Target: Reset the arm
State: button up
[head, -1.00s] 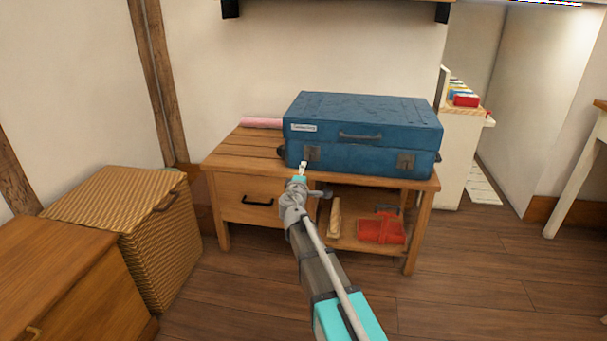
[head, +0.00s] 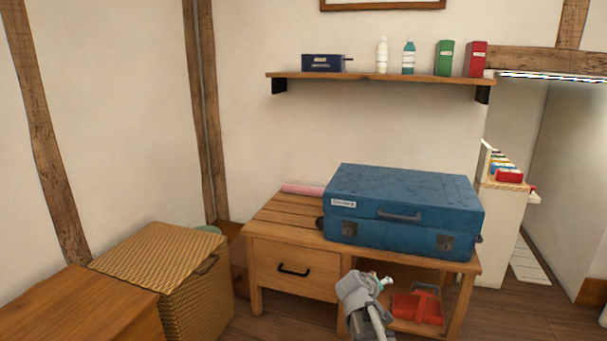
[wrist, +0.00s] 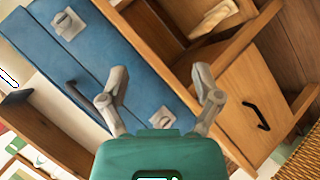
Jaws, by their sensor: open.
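My gripper (wrist: 160,85) is open and empty in the wrist view, its two grey fingers spread apart in front of the blue suitcase and the bench. In the head view my arm's end (head: 362,292) shows at the bottom, in front of the bench's open lower shelf; its fingers are too small there to make out clearly. The blue suitcase (head: 400,195) lies closed on top of the wooden bench (head: 275,216). It also fills the left of the wrist view (wrist: 100,65), tilted.
A red dustpan-like thing (head: 420,308) lies on the bench's lower shelf. A wicker basket (head: 165,265) and a wooden cabinet (head: 75,310) stand at left. A wall shelf (head: 375,76) with bottles and boxes hangs above.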

jog(key=s+a+m+g+y+p, duration=0.2)
jog(key=s+a+g+y+p, duration=0.15)
jog(key=s, duration=0.65)
jog(key=s+a+m+g+y+p, duration=0.2)
jog(key=s+g+y+p, duration=0.25)
jog(key=s, duration=0.55)
notch_tip(320, 180, up, 38)
jog(key=p, duration=3.6)
jog(key=shift+a+f+p, duration=0.15)
jog(key=shift+f+p, duration=0.1)
jog(key=shift+p, duration=0.1)
